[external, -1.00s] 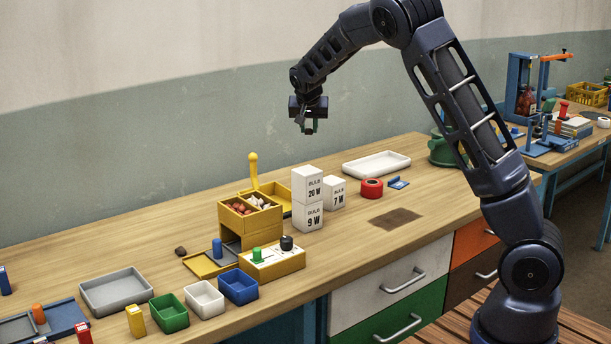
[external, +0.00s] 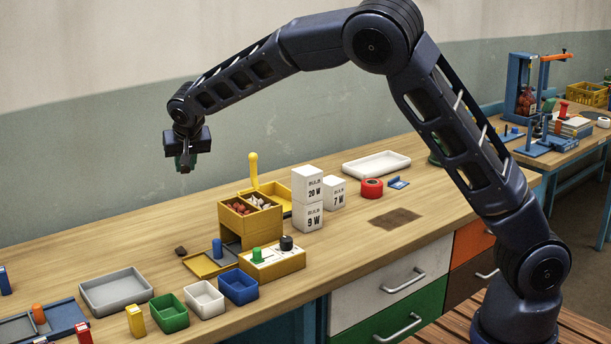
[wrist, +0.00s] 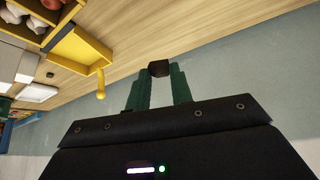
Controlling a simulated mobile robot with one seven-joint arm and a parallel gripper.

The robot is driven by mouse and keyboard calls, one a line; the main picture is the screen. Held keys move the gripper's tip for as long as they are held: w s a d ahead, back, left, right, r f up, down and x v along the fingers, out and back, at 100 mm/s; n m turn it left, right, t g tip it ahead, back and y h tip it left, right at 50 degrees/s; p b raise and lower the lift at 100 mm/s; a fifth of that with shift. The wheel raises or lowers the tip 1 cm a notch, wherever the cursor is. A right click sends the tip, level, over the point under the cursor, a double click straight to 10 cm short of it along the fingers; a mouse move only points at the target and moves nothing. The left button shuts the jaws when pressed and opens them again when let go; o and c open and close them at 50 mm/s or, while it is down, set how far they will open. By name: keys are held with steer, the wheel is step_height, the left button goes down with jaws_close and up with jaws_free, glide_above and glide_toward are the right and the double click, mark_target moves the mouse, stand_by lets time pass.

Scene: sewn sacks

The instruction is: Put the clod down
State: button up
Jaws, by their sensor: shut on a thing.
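My gripper (external: 185,165) is high above the left part of the workbench, with its fingers pointing down. In the wrist view its green fingers (wrist: 159,82) are shut on a small dark clod (wrist: 159,68), held between the fingertips. The held clod is small and dark in the external view and hard to make out. Another dark brown lump (external: 181,250) lies on the bench, to the left of the blue peg and below my gripper.
The yellow divided box (external: 250,216) holds reddish and white pieces. Small trays, including a grey one (external: 116,308), line the front edge. The bench's back left area is bare.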

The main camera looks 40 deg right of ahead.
steer(key=s+a+n+y, duration=0.1)
steer(key=s+a, duration=0.4)
steer(key=a, duration=0.3)
steer(key=s+a+n, duration=0.1)
steer(key=s+a, duration=0.3)
steer(key=a, duration=0.5)
steer(key=n+y, duration=0.1)
steer(key=n, duration=0.1)
glide_above(114, 319)
steer(key=s, duration=0.2)
step_height(114, 319, down, 20)
steer(key=shift+s+f, duration=0.1)
steer(key=o, duration=0.9)
steer(key=shift+f, duration=0.1)
steer(key=shift+o, duration=0.2)
steer(key=v, duration=1.2)
steer(key=shift+s+d, duration=0.15)
steer(key=shift+d, duration=0.05)
